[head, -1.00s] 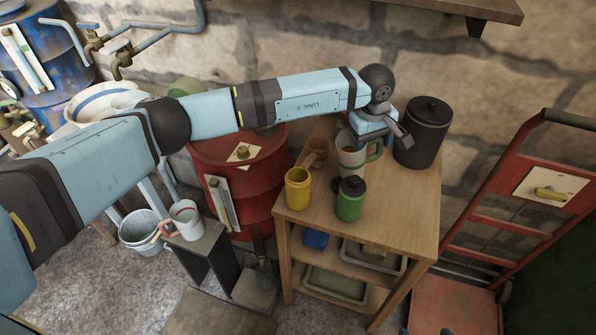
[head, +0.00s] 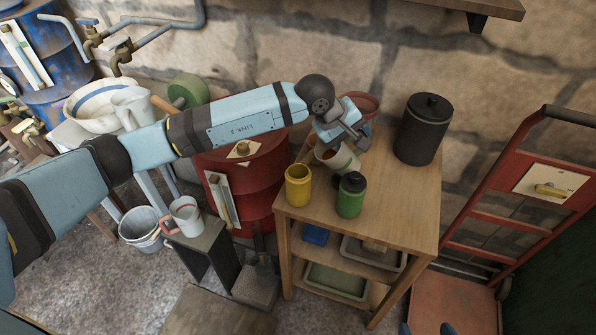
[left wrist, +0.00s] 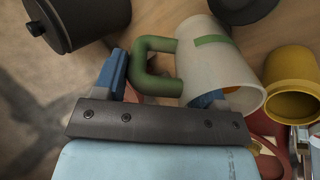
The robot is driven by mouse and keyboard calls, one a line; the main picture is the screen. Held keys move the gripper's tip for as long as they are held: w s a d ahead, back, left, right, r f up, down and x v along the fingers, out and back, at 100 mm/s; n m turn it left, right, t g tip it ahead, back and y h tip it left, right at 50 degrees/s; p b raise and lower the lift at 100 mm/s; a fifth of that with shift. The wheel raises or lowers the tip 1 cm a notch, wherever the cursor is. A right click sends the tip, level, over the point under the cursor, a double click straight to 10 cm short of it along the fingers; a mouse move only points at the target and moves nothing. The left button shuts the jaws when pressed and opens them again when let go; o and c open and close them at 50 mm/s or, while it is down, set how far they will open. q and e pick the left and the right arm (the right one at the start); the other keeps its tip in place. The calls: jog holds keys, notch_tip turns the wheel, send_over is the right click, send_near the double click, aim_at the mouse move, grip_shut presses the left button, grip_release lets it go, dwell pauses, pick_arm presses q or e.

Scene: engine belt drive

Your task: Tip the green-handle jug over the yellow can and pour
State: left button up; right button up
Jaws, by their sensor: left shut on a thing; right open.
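The jug (head: 345,159) is pale, with a green band and a green handle (left wrist: 150,68). My left gripper (left wrist: 160,86) is shut on the handle. The jug is tilted above the wooden table, its mouth close to the yellow can (head: 298,188). Something orange-brown shows inside the mouth; I see no stream leaving it. The yellow can stands upright and open on the table's left front; it also shows at the right of the left wrist view (left wrist: 291,84).
A green bottle with a dark lid (head: 350,196) stands just right of the can. A black lidded canister (head: 422,130) and a reddish bowl (head: 364,106) stand farther back. The table (head: 405,205) is clear at its front right. A red drum (head: 247,185) stands left of it.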

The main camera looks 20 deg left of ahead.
pick_arm(q)
jog(key=shift+s+a+r+t+h, duration=0.35)
jog(key=shift+a+r+t+h, duration=0.1)
jog(key=shift+r+h, duration=0.25)
jog(key=shift+s+a+f+h+b, duration=0.15)
jog(key=shift+h+b, duration=0.15)
jog(key=shift+b, duration=0.15)
jog(key=shift+s+a+t+h+b, duration=0.1)
jog(key=shift+a+t+h+b, duration=0.1)
jog(key=shift+t+h+b, duration=0.15)
jog(key=shift+a, duration=0.1)
pick_arm(e)
jog(key=shift+a+f, duration=0.2)
jog(key=shift+f, duration=0.05)
pick_arm(q)
jog(key=shift+s+a+r+t+h+b, duration=0.25)
jog(key=shift+a+r+t+h+b, duration=0.1)
jog(key=shift+t+h+b, duration=0.25)
pick_arm(e)
jog(key=shift+a+t, duration=0.1)
jog(key=shift+t, duration=0.2)
pick_arm(q)
jog(key=shift+s+a+r+h, duration=0.1)
jog(key=shift+r+h, duration=0.05)
jog(key=shift+h, duration=0.1)
pick_arm(e)
jog(key=shift+f, duration=0.1)
